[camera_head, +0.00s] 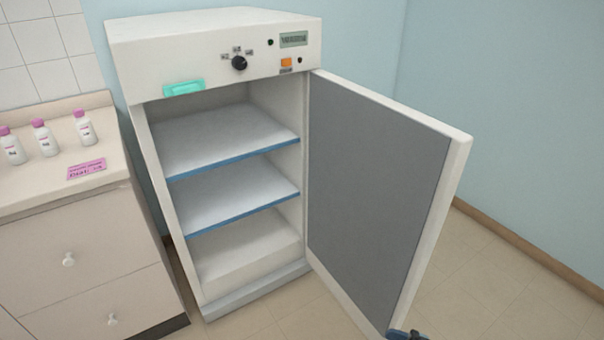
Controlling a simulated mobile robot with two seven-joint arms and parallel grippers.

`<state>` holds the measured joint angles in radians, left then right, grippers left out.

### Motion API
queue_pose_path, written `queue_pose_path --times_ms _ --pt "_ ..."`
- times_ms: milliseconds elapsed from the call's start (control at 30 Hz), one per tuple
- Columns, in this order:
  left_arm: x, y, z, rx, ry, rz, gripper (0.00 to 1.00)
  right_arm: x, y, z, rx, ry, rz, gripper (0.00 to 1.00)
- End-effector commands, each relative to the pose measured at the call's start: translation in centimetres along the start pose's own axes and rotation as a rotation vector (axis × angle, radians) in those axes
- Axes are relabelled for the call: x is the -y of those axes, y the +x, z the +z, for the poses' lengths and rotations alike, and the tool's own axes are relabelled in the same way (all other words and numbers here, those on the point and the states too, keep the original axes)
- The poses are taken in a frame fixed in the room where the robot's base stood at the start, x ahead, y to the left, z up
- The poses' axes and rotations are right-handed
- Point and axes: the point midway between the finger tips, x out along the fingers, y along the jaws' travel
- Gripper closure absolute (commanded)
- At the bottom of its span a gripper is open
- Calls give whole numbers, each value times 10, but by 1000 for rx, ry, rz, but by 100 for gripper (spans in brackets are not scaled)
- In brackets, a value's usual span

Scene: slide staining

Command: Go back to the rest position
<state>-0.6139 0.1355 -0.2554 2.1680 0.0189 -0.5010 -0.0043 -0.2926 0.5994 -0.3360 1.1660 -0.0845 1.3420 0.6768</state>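A white cabinet (215,47) stands upright against the wall with its door (375,190) swung wide open to the right. Its shelves (225,140) are empty. A small blue and dark piece (407,335), which looks like part of my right gripper, shows at the bottom edge by the door's lower corner. Its fingers cannot be made out, nor whether it touches the door. My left gripper is out of view.
A beige counter (60,185) with drawers stands left of the cabinet. It bears several white bottles with pink caps (84,127) and a pink label card (86,169). The open door juts into the room. Tiled floor (500,290) is clear to its right.

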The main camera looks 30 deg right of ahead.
Motion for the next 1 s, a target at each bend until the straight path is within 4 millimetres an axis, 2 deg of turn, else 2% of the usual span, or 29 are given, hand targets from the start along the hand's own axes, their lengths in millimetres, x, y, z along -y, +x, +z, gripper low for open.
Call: queue_pose_path --times_ms 33,200,400,600,900,1000 --pt "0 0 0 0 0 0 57 4 15 2 40 -31 41 59" --pt "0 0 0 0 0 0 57 14 60 6 237 -154 192 59" --pt "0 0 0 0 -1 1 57 37 96 -3 510 -274 320 59" --pt "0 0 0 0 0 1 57 65 110 -22 752 -348 371 59" --pt "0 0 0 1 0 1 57 104 112 -54 1018 -406 370 59" --pt "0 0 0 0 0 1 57 114 122 -48 999 -357 404 59"
